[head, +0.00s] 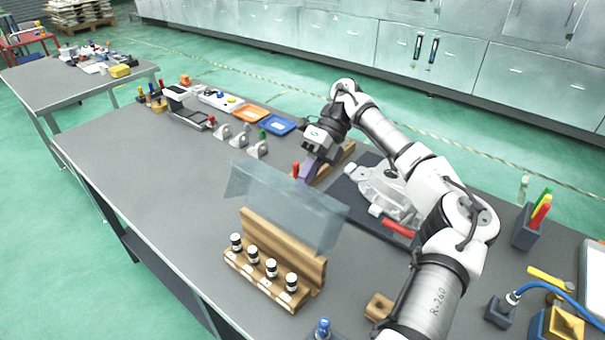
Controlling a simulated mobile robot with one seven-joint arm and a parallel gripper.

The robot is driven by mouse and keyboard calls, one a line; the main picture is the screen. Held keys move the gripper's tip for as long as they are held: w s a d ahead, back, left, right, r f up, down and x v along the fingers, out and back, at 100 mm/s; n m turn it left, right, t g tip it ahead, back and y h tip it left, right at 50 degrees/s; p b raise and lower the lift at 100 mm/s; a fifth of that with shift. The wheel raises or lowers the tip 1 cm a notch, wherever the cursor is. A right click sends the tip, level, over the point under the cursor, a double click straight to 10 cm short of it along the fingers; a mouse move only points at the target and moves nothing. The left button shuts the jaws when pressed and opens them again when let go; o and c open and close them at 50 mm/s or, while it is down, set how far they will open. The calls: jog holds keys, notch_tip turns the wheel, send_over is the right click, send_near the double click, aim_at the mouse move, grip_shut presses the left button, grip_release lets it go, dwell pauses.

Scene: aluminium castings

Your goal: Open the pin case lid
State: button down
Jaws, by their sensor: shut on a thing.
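The pin case (311,265) is a wooden rack with a tall back wall, on the grey bench in the head view. Several black-capped white pins (271,267) stand in a row along its front step. The pin case lid (285,205) is a bluish see-through panel, raised and tilted above the back wall, leaving the pins uncovered. My gripper (306,178) is at the lid's far upper edge, pointing down, and is shut on the lid. The fingertips are partly hidden, so the exact grip is unclear. A small red part (295,170) shows beside them.
A dark mat (345,190) with a metal casting (385,193) lies right of my gripper. Blue (279,124) and orange (248,112) trays and small grey brackets stand behind. A pen holder (525,228) is at right. The bench left of the case is clear.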

jog(key=shift+f, duration=0.35)
jog(key=shift+a, duration=0.1)
jog(key=c, duration=1.5)
grip_release()
jog(key=shift+a+r, duration=0.1)
jog(key=shift+r, duration=0.1)
jog(key=p+v, duration=0.4)
jog(key=v, duration=0.3)
jog(key=shift+w+d, duration=0.25)
jog(key=shift+c, duration=0.3)
